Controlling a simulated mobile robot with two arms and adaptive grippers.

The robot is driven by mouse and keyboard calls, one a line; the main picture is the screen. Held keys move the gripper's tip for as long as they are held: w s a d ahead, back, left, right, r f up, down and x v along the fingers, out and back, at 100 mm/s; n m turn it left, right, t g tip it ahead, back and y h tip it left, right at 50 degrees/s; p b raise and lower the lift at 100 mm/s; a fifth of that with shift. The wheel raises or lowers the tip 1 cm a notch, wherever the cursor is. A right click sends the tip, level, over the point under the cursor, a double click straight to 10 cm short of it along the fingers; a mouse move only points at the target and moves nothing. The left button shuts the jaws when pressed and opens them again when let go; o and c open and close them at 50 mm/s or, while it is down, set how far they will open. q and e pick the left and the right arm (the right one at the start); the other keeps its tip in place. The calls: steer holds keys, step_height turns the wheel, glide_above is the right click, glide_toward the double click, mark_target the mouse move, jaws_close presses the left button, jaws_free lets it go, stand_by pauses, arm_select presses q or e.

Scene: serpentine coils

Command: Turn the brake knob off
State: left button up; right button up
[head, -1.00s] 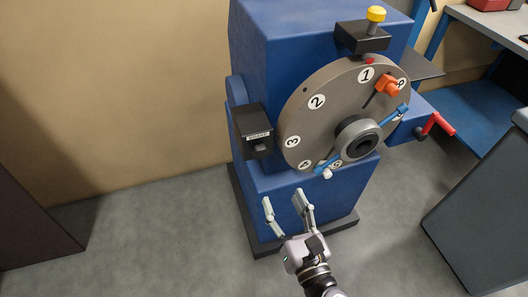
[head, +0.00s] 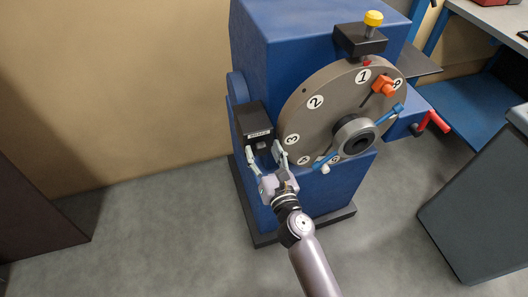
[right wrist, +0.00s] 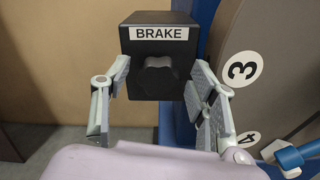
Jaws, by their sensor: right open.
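The brake box (head: 253,121) is a black box on the left side of the blue machine, beside the grey numbered disc. In the right wrist view the box (right wrist: 158,88) carries a white BRAKE label (right wrist: 160,33), with the dark grey brake knob (right wrist: 159,72) on its front below the label. My right gripper (head: 264,153) is open in front of the box. In the right wrist view its fingers (right wrist: 158,85) stand to the left and right of the knob, apart from it. In the head view the knob is mostly hidden by the gripper. My left gripper is not in view.
The grey disc (head: 325,118) with numbers, an orange clamp (head: 384,87) and blue handles (head: 390,115) is close on the right of my gripper. A yellow knob (head: 373,18) tops the machine. A red crank (head: 437,122) sticks out at right.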

steer(key=shift+c, duration=0.4)
steer(key=c, duration=1.1)
